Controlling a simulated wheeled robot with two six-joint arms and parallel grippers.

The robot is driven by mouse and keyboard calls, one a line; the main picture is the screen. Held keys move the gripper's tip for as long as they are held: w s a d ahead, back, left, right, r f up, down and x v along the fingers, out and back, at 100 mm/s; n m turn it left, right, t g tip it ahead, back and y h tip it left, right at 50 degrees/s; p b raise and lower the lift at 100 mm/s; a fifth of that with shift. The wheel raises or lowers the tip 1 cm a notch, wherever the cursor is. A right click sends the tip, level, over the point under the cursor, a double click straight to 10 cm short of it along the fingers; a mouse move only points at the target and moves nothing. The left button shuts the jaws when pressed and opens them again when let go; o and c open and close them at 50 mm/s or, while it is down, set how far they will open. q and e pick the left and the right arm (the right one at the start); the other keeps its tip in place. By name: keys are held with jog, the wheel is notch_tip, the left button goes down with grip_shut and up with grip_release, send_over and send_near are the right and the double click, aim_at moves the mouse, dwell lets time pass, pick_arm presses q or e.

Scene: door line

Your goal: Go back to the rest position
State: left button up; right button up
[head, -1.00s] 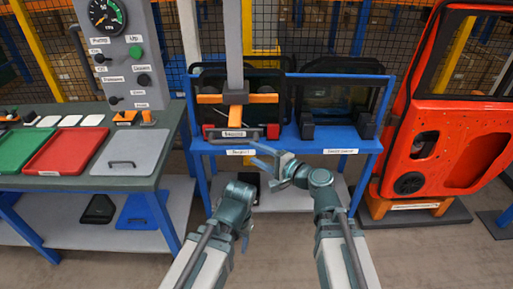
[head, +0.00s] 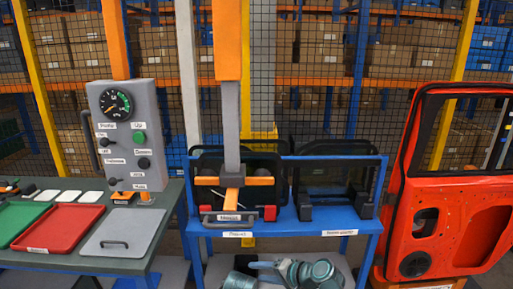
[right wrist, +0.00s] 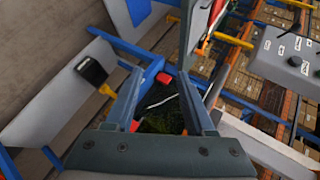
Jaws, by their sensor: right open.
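My right gripper (head: 264,265) shows low in the head view, in front of the blue rack, pointing left. In the right wrist view its two fingers (right wrist: 160,100) stand apart with nothing held between them. A dark window pane with a pale streak shows beyond the gap.
The blue rack (head: 370,226) holds dark-framed windows. A grey lifting post (head: 231,130) with an orange crossbar stands at it. Left are a control panel (head: 153,97), a red tray (head: 60,228) and a grey lid (head: 120,232). A red door (head: 400,210) stands right.

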jog(key=s+d+f+n+g+h, duration=0.3)
jog(key=s+d+f+h, duration=0.2)
jog(key=d, duration=0.2)
jog(key=s+d+f+n+g+h, duration=0.35)
jog(key=d+f+h, duration=0.2)
jog(key=d, duration=0.25)
jog(key=s+a+n, duration=0.2)
jog(key=s+a, duration=0.4)
jog(key=a, duration=0.4)
jog(key=shift+a+n+g, duration=0.25)
jog(key=shift+n+g, duration=0.1)
jog(key=shift+g, duration=0.1)
